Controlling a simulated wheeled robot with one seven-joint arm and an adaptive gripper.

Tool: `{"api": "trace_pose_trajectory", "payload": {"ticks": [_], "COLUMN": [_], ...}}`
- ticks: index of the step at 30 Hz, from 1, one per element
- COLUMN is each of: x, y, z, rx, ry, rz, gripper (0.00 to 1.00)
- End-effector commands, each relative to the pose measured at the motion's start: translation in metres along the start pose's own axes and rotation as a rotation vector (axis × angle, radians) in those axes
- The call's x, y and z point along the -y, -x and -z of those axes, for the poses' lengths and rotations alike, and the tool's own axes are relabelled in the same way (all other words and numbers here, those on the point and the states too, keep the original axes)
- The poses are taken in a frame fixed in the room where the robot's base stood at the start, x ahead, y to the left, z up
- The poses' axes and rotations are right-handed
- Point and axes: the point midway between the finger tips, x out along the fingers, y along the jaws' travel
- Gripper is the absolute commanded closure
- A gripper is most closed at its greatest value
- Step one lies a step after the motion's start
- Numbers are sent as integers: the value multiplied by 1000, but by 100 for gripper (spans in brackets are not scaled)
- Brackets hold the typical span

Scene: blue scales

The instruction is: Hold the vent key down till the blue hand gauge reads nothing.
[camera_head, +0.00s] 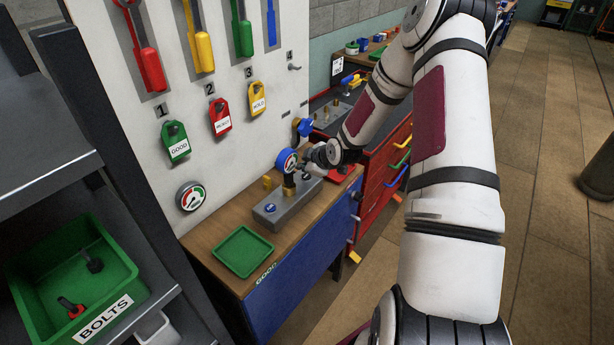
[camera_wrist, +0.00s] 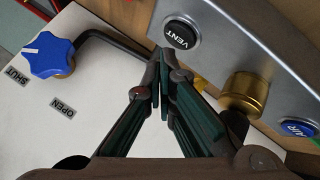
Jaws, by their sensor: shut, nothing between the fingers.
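The round black VENT key (camera_wrist: 181,33) is set in the grey metal block in the wrist view. My gripper (camera_wrist: 160,62) is shut and empty, its fingertips just below and left of the key in the picture. I cannot tell whether they touch the block; the key's face is uncovered. In the head view, the blue-rimmed gauge (camera_head: 287,160) stands upright on the grey block (camera_head: 290,204), beside my gripper (camera_head: 311,167). Its hand is too small to read. The wrist view does not show the gauge's dial.
A blue AIR key (camera_wrist: 298,128) and a brass fitting (camera_wrist: 243,93) are on the block near my fingers. A blue valve knob (camera_wrist: 52,56) sits by SHUT and OPEN labels. A green tray (camera_head: 243,251) lies on the bench; another gauge (camera_head: 191,196) is on the board.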

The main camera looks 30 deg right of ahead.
Motion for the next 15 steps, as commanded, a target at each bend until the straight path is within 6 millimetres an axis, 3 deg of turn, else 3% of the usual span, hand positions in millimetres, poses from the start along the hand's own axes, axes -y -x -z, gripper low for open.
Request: {"api": "trace_pose_trajectory", "payload": {"ticks": [8, 15], "x": [-1, -10], "y": [1, 15], "z": [1, 10], "rx": [0, -1], "ry": [0, 1], "rz": [0, -1], "gripper": [100, 100]}}
